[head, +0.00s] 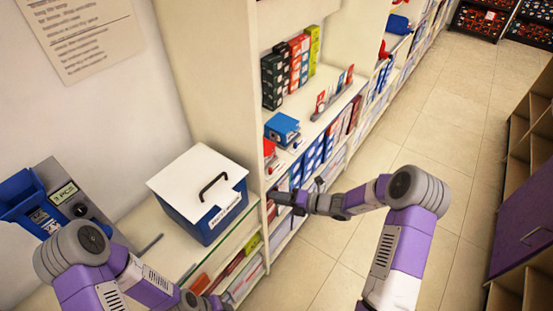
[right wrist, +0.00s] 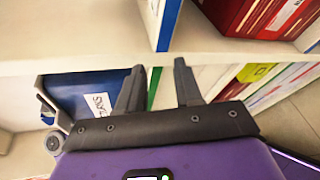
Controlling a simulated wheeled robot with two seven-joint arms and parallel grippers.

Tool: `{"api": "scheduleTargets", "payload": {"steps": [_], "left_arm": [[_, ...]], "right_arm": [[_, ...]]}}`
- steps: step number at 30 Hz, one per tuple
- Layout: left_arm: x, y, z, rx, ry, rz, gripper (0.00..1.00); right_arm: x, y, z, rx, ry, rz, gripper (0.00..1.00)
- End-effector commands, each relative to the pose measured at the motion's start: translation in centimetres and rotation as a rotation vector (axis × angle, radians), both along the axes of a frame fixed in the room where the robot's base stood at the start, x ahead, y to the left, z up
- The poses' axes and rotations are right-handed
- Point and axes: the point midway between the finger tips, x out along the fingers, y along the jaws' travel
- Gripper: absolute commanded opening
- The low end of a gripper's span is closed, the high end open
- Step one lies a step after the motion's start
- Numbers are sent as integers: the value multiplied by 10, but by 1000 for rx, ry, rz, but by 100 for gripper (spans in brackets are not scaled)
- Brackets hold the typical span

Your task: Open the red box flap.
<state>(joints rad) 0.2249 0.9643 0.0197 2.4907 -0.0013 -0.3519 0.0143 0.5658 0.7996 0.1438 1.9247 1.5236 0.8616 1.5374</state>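A red box (head: 269,147) shows in part on the shelf, left of and below a small blue box; which of its faces is a flap I cannot tell. In the right wrist view a red box (right wrist: 238,14) with a white label stands on the shelf at top right, beyond my fingers. My right gripper (head: 277,197) is at the shelf front in the head view, below the red item. Its two fingers (right wrist: 160,88) are apart with nothing between them. My left arm's end (head: 195,302) is at the bottom edge of the head view, and its fingers are not clear.
A blue box with a white lid and black handle (head: 205,190) stands on the counter at left. The small blue box (head: 282,128) is on the shelf. Shelf boards (right wrist: 215,57) lie close to my right fingers. Open tiled floor (head: 430,130) is at right, with a purple cabinet (head: 525,220) beyond.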

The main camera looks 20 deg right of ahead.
Motion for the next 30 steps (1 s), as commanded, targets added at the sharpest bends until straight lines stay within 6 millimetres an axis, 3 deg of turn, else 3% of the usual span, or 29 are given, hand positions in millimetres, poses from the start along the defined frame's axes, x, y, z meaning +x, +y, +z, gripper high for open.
{"api": "scheduleTargets", "payload": {"steps": [3, 9, 24, 30], "left_arm": [[0, 0, -2, 0, 0, 0, 43], [0, 0, -4, 0, 0, 0, 43], [0, 0, -21, 0, 0, 0, 43], [0, 0, -22, 0, 0, 0, 43]], "right_arm": [[34, -35, 37, 212, 13, -176, 35], [57, -65, 69, 396, 10, -296, 35], [110, -26, 71, 411, 10, -302, 35], [117, -21, 71, 410, 11, -304, 35]]}}
